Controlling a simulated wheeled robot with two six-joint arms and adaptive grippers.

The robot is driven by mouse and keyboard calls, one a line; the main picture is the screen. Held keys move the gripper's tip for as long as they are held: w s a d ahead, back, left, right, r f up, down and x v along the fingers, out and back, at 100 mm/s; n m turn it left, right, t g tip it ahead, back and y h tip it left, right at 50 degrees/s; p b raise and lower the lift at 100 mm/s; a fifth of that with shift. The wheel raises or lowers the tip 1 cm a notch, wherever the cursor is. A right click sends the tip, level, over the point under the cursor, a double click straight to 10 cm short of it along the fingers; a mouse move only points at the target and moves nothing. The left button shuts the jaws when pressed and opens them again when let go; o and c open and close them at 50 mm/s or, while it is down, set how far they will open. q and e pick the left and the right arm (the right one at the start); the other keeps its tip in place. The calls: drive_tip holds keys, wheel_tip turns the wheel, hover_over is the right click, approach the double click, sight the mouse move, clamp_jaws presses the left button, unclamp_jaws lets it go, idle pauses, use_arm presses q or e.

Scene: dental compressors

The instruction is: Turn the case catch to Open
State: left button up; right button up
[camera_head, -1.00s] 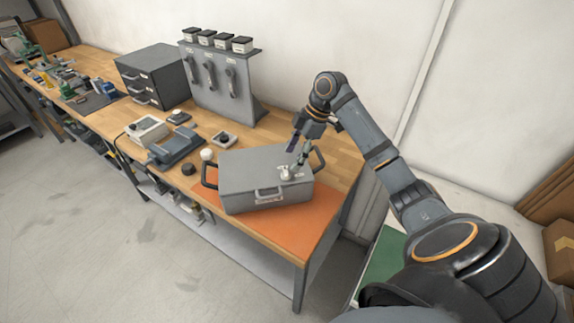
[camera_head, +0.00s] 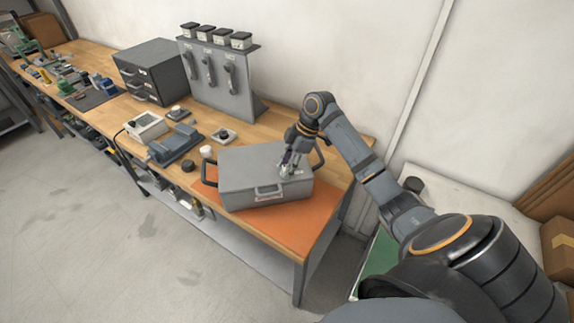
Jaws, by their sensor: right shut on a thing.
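The grey case (camera_head: 250,178) stands closed on an orange mat (camera_head: 278,229) at the right end of the workbench. It has dark side handles and a front handle (camera_head: 267,190). The pale case catch (camera_head: 284,171) is on the case's top, toward its right side, and is mostly hidden by my gripper. My right gripper (camera_head: 286,165) points down onto the case top and is shut on the catch. Which way the catch points cannot be made out. My left gripper is not in view.
Left of the case are a round white piece (camera_head: 207,152), a dark knob (camera_head: 188,165) and a grey-blue device (camera_head: 176,146). Behind stand a grey holder panel (camera_head: 218,80) and a drawer cabinet (camera_head: 150,70). The mat's front is bare.

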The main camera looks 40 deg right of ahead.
drive_tip(key=shift+c, duration=0.6)
drive_tip(key=shift+r+m+p, duration=0.2)
drive_tip(key=shift+m+p, duration=0.2)
drive_tip(key=shift+p, duration=0.3)
drive_tip(key=m+t+p, duration=0.1)
drive_tip(key=m+p, duration=0.2)
drive_tip(key=m+h+p, duration=0.1)
drive_tip(key=m+p, duration=0.1)
drive_tip(key=p, duration=0.2)
drive_tip(key=m+t+h+p, duration=0.1)
drive_tip(key=m+p, duration=0.2)
drive_tip(key=shift+s+a+r+m+t+p, duration=0.2)
drive_tip(key=shift+a+m+t+p, duration=0.1)
drive_tip(key=shift+p, duration=0.1)
drive_tip(key=shift+f+m+h+p, duration=0.15)
drive_tip(key=shift+m+h+p, duration=0.4)
drive_tip(key=shift+m, duration=0.35)
drive_tip(key=shift+f+m+h+p, duration=0.1)
drive_tip(key=shift+m+h+p, duration=0.25)
drive_tip(key=shift+m, duration=0.55)
drive_tip(key=m+h, duration=0.1)
drive_tip(key=m, duration=0.3)
drive_tip(key=shift+a+m+h, duration=0.15)
drive_tip(key=shift+m+h, duration=0.25)
drive_tip(key=shift+f, duration=0.1)
drive_tip(key=o, duration=1.2)
drive_tip(key=shift+w, duration=0.1)
drive_tip(key=shift+c, duration=0.2)
